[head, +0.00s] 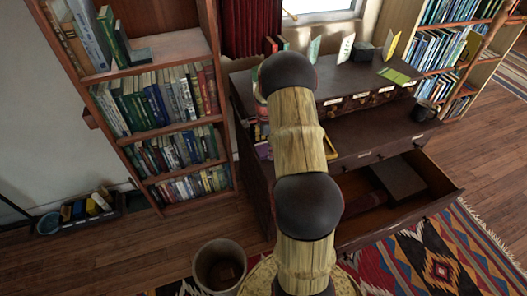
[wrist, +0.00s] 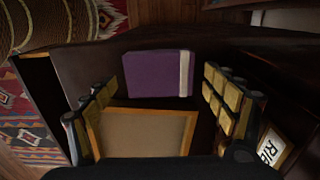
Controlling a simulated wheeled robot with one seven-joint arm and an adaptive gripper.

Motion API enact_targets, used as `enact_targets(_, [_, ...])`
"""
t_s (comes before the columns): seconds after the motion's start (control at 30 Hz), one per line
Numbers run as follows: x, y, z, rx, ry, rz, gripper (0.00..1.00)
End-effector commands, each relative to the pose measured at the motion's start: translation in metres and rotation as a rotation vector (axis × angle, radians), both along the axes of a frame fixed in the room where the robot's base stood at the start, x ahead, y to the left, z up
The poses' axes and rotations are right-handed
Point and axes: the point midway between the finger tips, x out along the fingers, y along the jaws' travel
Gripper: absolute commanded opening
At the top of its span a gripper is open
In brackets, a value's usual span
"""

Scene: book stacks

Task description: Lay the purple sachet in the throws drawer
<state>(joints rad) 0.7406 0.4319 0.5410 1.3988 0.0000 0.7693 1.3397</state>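In the wrist view a flat purple rectangular thing (wrist: 155,74) with a pale band at its right end lies on a dark surface. It looks book-like; I cannot tell if it is the sachet. My gripper (wrist: 160,90) is open, with one finger on either side of the picture and the purple thing between and beyond the tips. I see no contact. In the head view my arm hides the gripper. A drawer (head: 405,219) stands pulled out at the lower right of the dark desk (head: 365,131). It holds a dark box (head: 398,178) and something dark red; no label on it is readable.
A wood-framed panel (wrist: 145,132) lies close below the purple thing. A white lettered card (wrist: 272,146) is at the right. Cards and a dark mug (head: 424,111) stand on the desk. A bookcase (head: 165,120) is left; a bin (head: 220,266) stands on the floor.

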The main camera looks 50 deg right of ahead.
Motion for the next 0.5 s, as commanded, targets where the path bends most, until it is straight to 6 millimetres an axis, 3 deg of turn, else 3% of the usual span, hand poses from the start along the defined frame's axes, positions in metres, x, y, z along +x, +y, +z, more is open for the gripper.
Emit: enact_targets(0.5, [-0.0003, 0.0001, -0.0003, 0.000, 0.001, 0.000, 0.53])
